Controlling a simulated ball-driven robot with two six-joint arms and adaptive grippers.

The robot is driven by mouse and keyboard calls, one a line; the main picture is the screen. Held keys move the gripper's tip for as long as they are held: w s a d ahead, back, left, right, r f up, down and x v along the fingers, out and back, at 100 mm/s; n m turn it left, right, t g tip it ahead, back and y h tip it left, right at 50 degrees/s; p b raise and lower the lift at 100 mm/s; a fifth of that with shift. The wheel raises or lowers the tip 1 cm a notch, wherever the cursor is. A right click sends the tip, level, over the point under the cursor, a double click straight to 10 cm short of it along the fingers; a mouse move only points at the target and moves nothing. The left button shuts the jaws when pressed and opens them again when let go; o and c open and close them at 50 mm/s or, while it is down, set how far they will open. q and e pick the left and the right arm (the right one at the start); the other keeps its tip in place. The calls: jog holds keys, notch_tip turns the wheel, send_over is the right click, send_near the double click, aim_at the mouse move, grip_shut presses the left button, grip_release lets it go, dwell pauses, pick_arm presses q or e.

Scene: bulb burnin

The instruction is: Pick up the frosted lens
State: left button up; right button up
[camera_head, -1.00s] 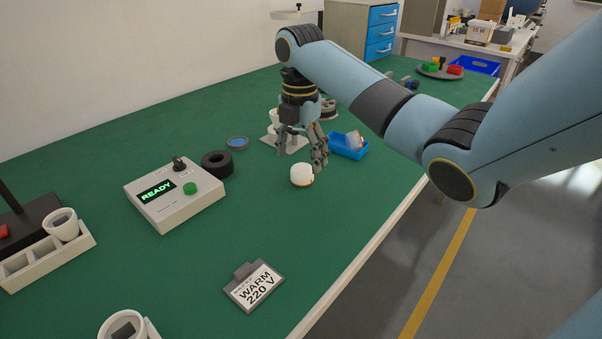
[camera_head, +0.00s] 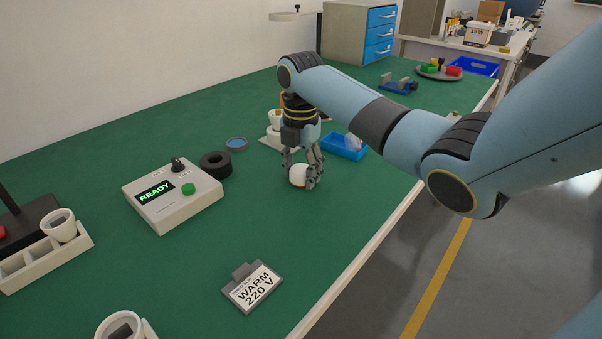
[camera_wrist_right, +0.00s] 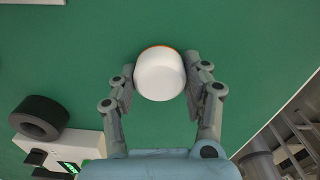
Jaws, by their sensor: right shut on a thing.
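The frosted lens (camera_head: 298,174) is a small white rounded cup shape with a thin orange-brown rim. It is at the mat's middle, right of the black ring. My right gripper (camera_head: 303,182) reaches down over it, with its fingers on either side. In the right wrist view the lens (camera_wrist_right: 160,74) sits between the two fingertips of the right gripper (camera_wrist_right: 160,84), which are closed against its sides. Whether the lens touches the mat or is just above it, I cannot tell. My left gripper is not in view.
A control box (camera_head: 173,196) reading READY and a black ring (camera_head: 215,165) stand to the left. A blue tray (camera_head: 345,146) is behind and right. A "WARM 220 V" sign (camera_head: 253,288) lies in front. The green mat (camera_head: 330,225) is clear nearby.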

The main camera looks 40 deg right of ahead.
aim_at(301, 168)
jog(key=shift+r, duration=0.5)
notch_tip(301, 168, up, 3)
jog(key=shift+f, duration=0.1)
jog(key=s+d+r+p, duration=0.5)
jog(key=d+r+p, duration=0.1)
jog(key=d+r, duration=0.4)
jog(key=shift+d+r, duration=0.3)
jog(key=shift+r, duration=0.6)
